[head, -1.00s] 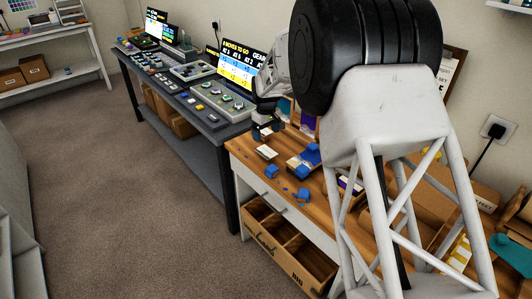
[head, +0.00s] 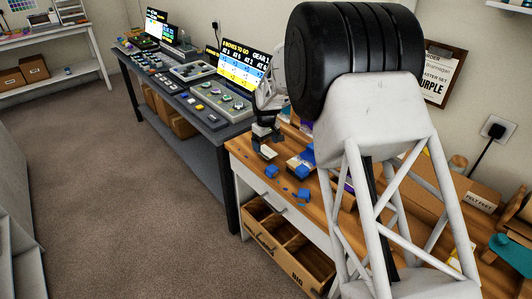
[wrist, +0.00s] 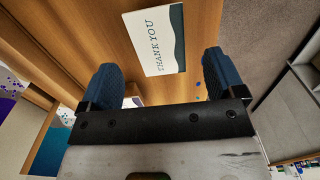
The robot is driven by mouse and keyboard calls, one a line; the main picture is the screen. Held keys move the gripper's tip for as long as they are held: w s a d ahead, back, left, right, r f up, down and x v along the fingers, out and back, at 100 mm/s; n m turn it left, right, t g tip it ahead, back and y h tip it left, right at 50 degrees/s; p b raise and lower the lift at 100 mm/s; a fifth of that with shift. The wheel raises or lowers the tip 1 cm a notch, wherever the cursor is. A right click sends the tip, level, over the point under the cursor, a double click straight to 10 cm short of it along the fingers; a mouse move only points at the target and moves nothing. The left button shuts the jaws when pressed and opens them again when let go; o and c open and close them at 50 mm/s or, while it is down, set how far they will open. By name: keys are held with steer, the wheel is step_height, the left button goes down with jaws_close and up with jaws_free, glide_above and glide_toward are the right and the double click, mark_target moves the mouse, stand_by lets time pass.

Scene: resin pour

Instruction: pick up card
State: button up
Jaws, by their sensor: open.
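A white card (wrist: 150,38) with a dark teal edge and the words "THANK YOU" lies flat on the wooden table. It lies ahead of my gripper (wrist: 160,76) in the wrist view, in line with the gap between the blue fingers. My gripper is open and nothing is held between its fingers. In the head view the card (head: 269,153) lies near the table's left end, with my gripper (head: 260,145) just above and beside it. The exact height between them is hard to tell.
Blue pieces (head: 271,171) lie near the card on the wooden table (head: 284,181). A divided wooden crate (head: 303,259) stands below the table front. A dark bench with consoles (head: 208,113) adjoins on the left. A clipboard (head: 440,75) hangs on the wall.

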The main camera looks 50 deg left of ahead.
mark_target(266, 152)
steer(key=shift+f, duration=1.2)
steer(key=c, duration=0.8)
